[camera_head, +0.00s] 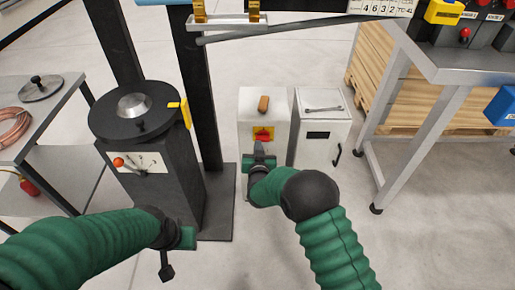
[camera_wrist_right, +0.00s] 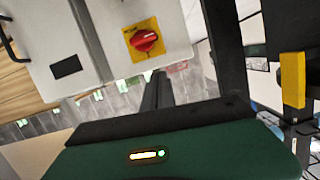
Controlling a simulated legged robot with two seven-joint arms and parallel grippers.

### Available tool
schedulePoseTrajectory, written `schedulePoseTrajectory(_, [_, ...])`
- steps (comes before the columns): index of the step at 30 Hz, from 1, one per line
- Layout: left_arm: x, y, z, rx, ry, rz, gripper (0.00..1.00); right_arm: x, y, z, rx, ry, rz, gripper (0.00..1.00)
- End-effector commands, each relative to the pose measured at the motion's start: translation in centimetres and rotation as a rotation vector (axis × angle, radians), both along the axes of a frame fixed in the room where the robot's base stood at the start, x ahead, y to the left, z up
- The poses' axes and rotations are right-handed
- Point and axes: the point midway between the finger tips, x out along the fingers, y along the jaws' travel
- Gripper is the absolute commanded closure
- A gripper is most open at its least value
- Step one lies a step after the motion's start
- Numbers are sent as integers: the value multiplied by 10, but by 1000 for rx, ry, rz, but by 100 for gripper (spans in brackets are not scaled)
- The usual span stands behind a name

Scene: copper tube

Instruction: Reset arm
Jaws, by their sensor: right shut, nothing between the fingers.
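My right gripper (camera_head: 262,150) is shut and empty. In the head view it overlaps the front of a white switch box, just below its red-and-yellow rotary switch (camera_head: 263,134). In the right wrist view the closed fingers (camera_wrist_right: 157,90) point toward the box, with the red switch (camera_wrist_right: 145,40) above them. I cannot tell whether they touch the box. My left gripper (camera_head: 167,268) hangs low at the lower left, in front of the black pedestal, and its finger opening is not clear. A copper coil (camera_head: 12,125) lies on the left table.
The black pedestal machine (camera_head: 135,110) with a yellow tab stands left of the dark post (camera_head: 197,90). A second white cabinet (camera_head: 322,125) adjoins the switch box. A grey bench (camera_head: 440,60) and wooden pallet stack (camera_head: 420,100) stand right. The floor at lower right is clear.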

Motion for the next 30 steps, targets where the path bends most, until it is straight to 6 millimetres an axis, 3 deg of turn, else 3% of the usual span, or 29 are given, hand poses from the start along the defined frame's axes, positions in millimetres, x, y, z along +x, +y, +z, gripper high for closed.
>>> schedulePoseTrajectory(10, [0,0,0,0,0,0,64,-2,-4,4,0,14,3,100])
schedulePoseTrajectory(14, [0,0,0,0,0,0,64,-20,-30,19,-1,150,38,100])
schedulePoseTrajectory(17, [0,0,0,0,0,0,64,-71,-72,30,-13,360,72,100])
schedulePoseTrajectory(21, [0,0,0,0,0,0,64,-172,-128,31,-39,654,85,100])
schedulePoseTrajectory(24, [0,0,0,0,0,0,64,-233,-154,30,-53,801,78,100])
schedulePoseTrajectory(30, [0,0,0,0,0,0,64,-335,-191,27,-73,1024,47,100])
